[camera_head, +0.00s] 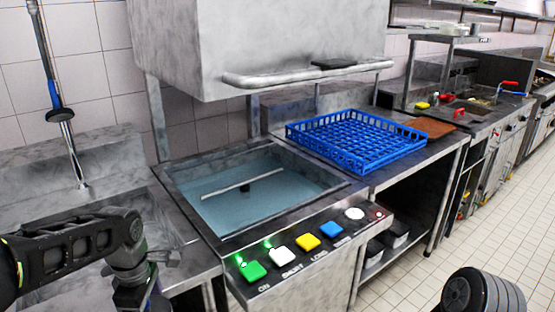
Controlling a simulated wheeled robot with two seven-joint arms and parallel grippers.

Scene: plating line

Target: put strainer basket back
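I cannot make out a thing that is clearly the strainer basket. A steel basin (190,178) of blue-tinted water stands open below the raised hood, with a pale bar (228,187) and a short dark piece across it. My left arm comes in from the left, and its dark wrist and gripper part (140,292) hang over the counter left of the basin, at the bottom edge. Its fingertips do not show clearly, so I cannot tell whether it is open or holds anything. My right gripper is not in view.
A blue plastic rack (355,140) sits on the counter right of the basin, near a brown board (430,127). The steel hood (265,45) hangs above. Coloured buttons (279,254) line the front panel. A hose (60,114) stands at left.

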